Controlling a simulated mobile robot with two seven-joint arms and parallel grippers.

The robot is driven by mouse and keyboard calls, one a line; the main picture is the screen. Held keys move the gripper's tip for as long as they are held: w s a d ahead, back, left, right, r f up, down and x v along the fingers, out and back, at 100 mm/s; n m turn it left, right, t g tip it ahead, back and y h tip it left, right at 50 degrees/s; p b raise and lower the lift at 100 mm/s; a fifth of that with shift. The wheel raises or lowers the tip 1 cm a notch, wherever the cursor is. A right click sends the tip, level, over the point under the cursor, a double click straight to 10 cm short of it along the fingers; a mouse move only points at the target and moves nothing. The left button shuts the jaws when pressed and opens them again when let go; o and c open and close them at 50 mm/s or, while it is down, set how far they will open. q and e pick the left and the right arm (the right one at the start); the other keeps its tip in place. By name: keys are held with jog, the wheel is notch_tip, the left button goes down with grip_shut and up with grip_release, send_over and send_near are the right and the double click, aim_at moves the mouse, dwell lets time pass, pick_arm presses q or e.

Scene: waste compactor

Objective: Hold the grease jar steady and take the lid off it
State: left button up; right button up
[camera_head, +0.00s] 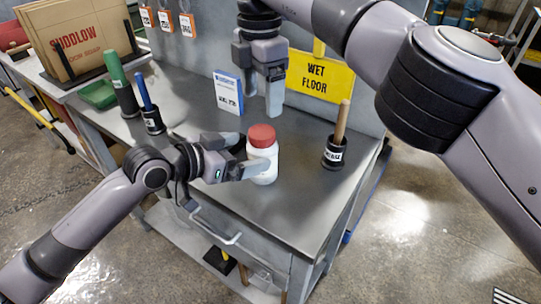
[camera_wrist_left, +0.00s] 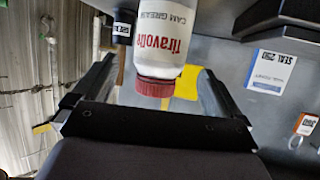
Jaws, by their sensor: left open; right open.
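The grease jar (camera_head: 264,172) is white with a red lid (camera_head: 262,135) on it and stands upright on the metal bench. In the left wrist view the jar (camera_wrist_left: 160,42) appears upside down, its label reading "CAM GREASE", with the red lid (camera_wrist_left: 155,88) on. My left gripper (camera_head: 258,160) is level beside the jar, open, with one finger along its near side. In the left wrist view the jar shows between the spread fingers, with gaps at both sides. My right gripper (camera_head: 262,100) hangs above and behind the jar, open, fingers pointing down, apart from the lid.
A black holder with a wooden handle (camera_head: 335,152) stands right of the jar. A white-blue card (camera_head: 228,92) and a yellow "WET FLOOR" sign (camera_head: 320,76) are behind. Blue-handled (camera_head: 152,118) and green-handled (camera_head: 124,98) holders stand left. Bare bench top (camera_head: 300,200) lies in front right.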

aim_at(266, 148)
pick_arm(q)
jog(key=shift+x, duration=3.45)
grip_shut()
pick_arm(e)
jog(key=shift+f, duration=4)
jog(key=shift+c, duration=0.3)
jog(key=c, duration=1)
jog(key=n, duration=0.6)
jog(key=shift+a+n, duration=0.1)
jog(key=shift+n, duration=0.2)
